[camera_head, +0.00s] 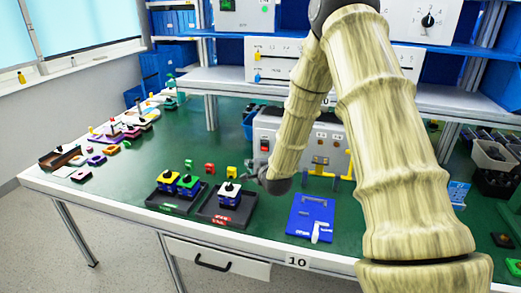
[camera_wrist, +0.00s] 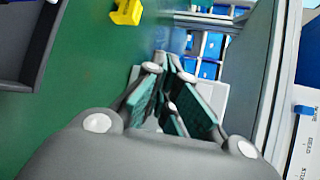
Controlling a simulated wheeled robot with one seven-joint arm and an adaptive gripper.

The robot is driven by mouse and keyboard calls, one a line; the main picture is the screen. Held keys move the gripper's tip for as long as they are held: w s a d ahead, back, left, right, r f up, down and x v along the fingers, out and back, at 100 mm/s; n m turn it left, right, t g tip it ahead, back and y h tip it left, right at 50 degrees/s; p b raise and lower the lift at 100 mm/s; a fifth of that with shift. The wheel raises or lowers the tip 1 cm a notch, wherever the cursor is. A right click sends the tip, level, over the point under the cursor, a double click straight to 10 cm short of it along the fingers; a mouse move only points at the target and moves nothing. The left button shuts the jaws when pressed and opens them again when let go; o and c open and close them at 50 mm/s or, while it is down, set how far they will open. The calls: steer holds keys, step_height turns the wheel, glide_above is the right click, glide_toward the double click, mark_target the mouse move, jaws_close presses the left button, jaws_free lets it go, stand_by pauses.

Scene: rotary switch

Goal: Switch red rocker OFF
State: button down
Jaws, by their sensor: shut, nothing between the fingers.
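The red rocker (camera_head: 265,143) sits on the left part of the front face of a grey control box (camera_head: 295,124) on the green table. It looks small, and I cannot tell which way it is tipped. My gripper (camera_head: 254,172) is in front of the box's lower left side, a little below the rocker in the head view. I cannot tell whether it touches the box. In the wrist view my gripper (camera_wrist: 168,66) has its fingers closed together with nothing between them. The rocker cannot be made out in the wrist view.
Black trays with coloured blocks (camera_head: 179,184) stand left of my gripper. A blue board (camera_head: 311,216) lies at the front edge. A yellow pipe frame (camera_head: 333,172) stands by the box. A yellow piece (camera_wrist: 126,12) lies on the table. My arm hides part of the box.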

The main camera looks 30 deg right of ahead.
mark_target(261, 147)
stand_by(0.3)
steer(key=shift+w+d+r, duration=0.2)
steer(key=shift+w+d, duration=0.75)
steer(key=shift+d, duration=0.15)
steer(key=shift+w+d+r, duration=0.2)
steer(key=shift+w+d, duration=0.7)
steer(key=shift+d, duration=0.15)
steer(key=shift+w+d+r, duration=0.2)
steer(key=shift+w+d, duration=0.75)
steer(key=shift+d, duration=0.15)
steer(key=shift+w+d+p, duration=0.1)
steer(key=shift+d+p, duration=0.1)
steer(key=shift+p, duration=0.1)
steer(key=shift+w+d, duration=0.15)
steer(key=shift+d, duration=0.05)
steer(key=shift+w+d+r, duration=0.1)
steer(key=shift+w+d, duration=0.1)
steer(key=shift+s+a, duration=0.15)
steer(key=shift+a, duration=0.05)
stand_by(0.4)
steer(key=shift+s+a, duration=0.35)
steer(key=shift+a, duration=0.05)
